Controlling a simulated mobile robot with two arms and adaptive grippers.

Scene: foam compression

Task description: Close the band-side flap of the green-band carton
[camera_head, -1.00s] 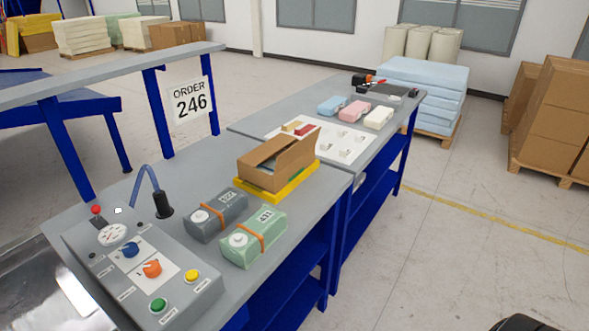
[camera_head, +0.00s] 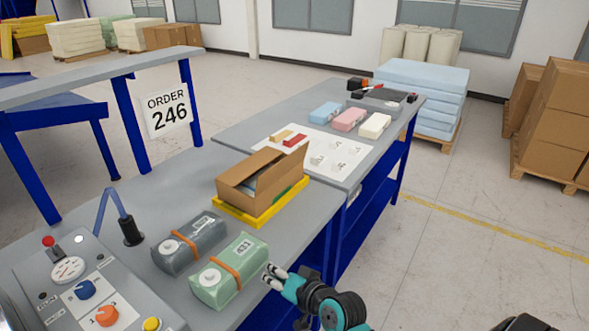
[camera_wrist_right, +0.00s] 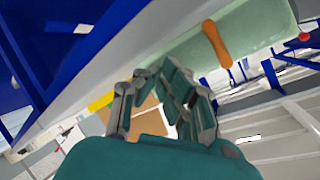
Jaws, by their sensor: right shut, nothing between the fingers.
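The brown carton (camera_head: 238,194) sits on a yellow tray (camera_head: 262,216) on the bench in the head view. One long flap (camera_head: 240,170) slants over the top at the left, and another flap (camera_head: 282,172) stands up at the right; a dark gap shows between them. My right gripper (camera_head: 268,275) is shut and empty, at the bench's front edge, right of the green wrapped block and nearer than the carton. In the right wrist view, brown cardboard (camera_wrist_right: 146,112) shows beyond the fingers. My left gripper is not in view.
A green wrapped block (camera_head: 232,262) and a grey one (camera_head: 188,242), each with an orange strap, lie before the carton. A control panel (camera_head: 80,285) stands at the left. A white sheet with small pieces (camera_head: 340,150) and foam blocks (camera_head: 349,119) lie behind.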

